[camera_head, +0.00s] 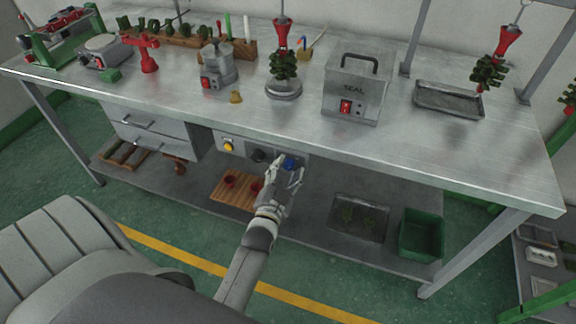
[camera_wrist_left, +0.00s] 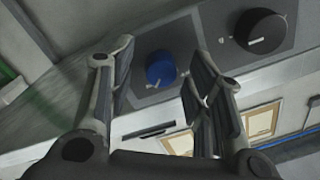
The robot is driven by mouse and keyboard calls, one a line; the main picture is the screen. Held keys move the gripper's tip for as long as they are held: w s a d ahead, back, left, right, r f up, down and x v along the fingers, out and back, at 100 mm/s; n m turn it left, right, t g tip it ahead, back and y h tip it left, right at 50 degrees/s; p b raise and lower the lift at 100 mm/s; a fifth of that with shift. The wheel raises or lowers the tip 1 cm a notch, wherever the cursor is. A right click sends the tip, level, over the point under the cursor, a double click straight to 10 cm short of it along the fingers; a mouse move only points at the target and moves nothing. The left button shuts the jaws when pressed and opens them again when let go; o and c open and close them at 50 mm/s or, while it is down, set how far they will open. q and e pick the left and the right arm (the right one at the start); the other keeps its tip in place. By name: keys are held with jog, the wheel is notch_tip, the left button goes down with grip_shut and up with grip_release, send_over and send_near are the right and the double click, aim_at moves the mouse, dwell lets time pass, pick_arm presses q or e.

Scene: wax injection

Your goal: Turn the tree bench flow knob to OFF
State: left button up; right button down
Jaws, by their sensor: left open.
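A grey control panel (camera_head: 240,148) is fixed under the front edge of the steel bench (camera_head: 400,130). It carries a yellow knob (camera_head: 228,146), a black knob (camera_head: 258,155) and a blue knob (camera_head: 290,163). My left gripper (camera_head: 287,170) is open in front of the blue knob. In the left wrist view the blue knob (camera_wrist_left: 160,67) shows between the two open fingers (camera_wrist_left: 160,52), apart from them as far as I can tell. Its white pointer mark is at its lower edge. The black knob (camera_wrist_left: 261,31) lies to the right. Label text is too small to read.
A drawer unit (camera_head: 150,132) hangs left of the panel. The lower shelf holds a wooden slatted board (camera_head: 225,199) with red pieces, a grey tray (camera_head: 358,230) and a green bin (camera_head: 422,234). A sealing machine (camera_head: 355,90) and a tree stand (camera_head: 283,90) stand on the bench above.

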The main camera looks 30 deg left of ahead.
pick_arm(q)
jog(key=shift+s+r, duration=0.1)
jog(key=shift+s, duration=0.05)
jog(key=shift+s+d, duration=0.1)
jog(key=c, duration=0.3)
jog(key=shift+c, duration=1.3)
jog(key=c, duration=0.5)
jog(key=shift+r+n, duration=0.1)
jog(key=shift+n, duration=0.2)
jog(key=n+p, duration=0.2)
jog(key=n, duration=0.1)
jog(key=shift+r+p, duration=0.1)
jog(key=shift+p, duration=0.2)
jog(key=n+p, duration=0.1)
jog(key=n, duration=0.3)
jog(key=shift+n+p, duration=0.4)
jog(key=n, duration=0.4)
jog(key=shift+h+p, duration=0.3)
jog(key=shift+p, duration=0.1)
jog(key=n, duration=0.4)
jog(key=shift+a+n, duration=0.2)
jog(key=shift+n, duration=0.2)
pick_arm(e)
jog(key=r, duration=0.1)
jog(key=s+r, duration=0.1)
jog(key=r, duration=0.3)
jog(key=shift+s+d, duration=0.2)
jog(key=shift+d, duration=0.1)
jog(key=shift+a, duration=0.1)
